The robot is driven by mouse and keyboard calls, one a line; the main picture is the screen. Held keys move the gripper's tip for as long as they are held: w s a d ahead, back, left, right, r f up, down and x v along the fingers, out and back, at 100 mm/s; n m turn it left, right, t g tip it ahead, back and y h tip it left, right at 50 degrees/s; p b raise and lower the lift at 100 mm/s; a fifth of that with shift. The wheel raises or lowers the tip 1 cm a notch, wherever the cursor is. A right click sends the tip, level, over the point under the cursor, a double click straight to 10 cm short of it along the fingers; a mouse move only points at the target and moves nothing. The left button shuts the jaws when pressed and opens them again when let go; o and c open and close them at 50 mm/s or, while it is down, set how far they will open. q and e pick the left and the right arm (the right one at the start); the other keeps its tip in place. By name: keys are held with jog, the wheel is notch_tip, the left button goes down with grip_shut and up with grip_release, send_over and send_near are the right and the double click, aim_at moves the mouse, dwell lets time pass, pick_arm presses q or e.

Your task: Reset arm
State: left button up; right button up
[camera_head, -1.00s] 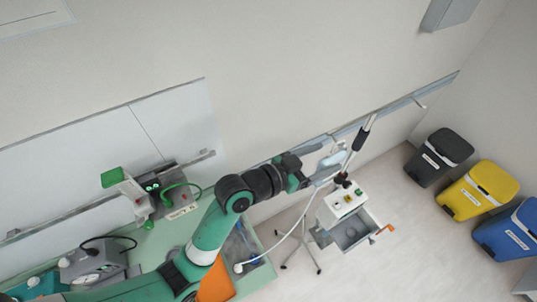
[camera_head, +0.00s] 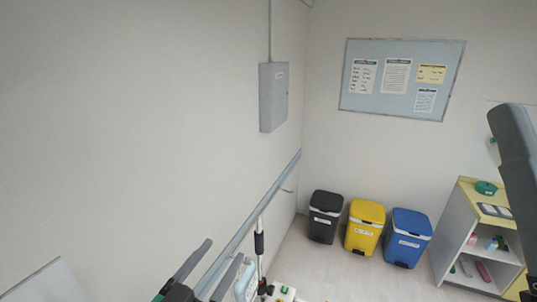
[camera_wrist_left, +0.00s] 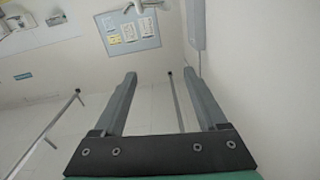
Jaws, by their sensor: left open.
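My left gripper (camera_head: 224,251) shows at the bottom of the head view, left of centre, beside the wall rail. Its two long grey fingers are apart, with nothing between them. In the left wrist view the same gripper (camera_wrist_left: 159,76) is open and empty, its fingers pointing toward a notice board (camera_wrist_left: 131,31). Most of the left arm is out of the head view.
A wall rail (camera_head: 243,231) runs behind the left gripper. A white stand unit (camera_head: 284,294) is at the bottom edge. Black (camera_head: 325,216), yellow (camera_head: 364,226) and blue (camera_head: 407,238) bins stand by the far wall. An open shelf (camera_head: 480,247) is at right.

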pick_arm(q)
jog(key=s+a+r+t, duration=0.1)
jog(key=s+r+t, duration=0.1)
jog(key=r, duration=0.6)
jog(key=s+a+r+t, duration=0.2)
jog(key=r, duration=0.6)
jog(key=s+a+r+n+t+y, duration=0.2)
jog(key=s+r+t, duration=0.1)
jog(key=s+r, duration=0.2)
jog(key=s+a+r+n+t+y, duration=0.2)
jog(key=s+r, duration=0.4)
jog(key=r, duration=0.3)
jog(key=shift+s+a+t+y, duration=0.25)
jog(key=shift+a+t+y, duration=0.1)
jog(key=shift+t, duration=0.35)
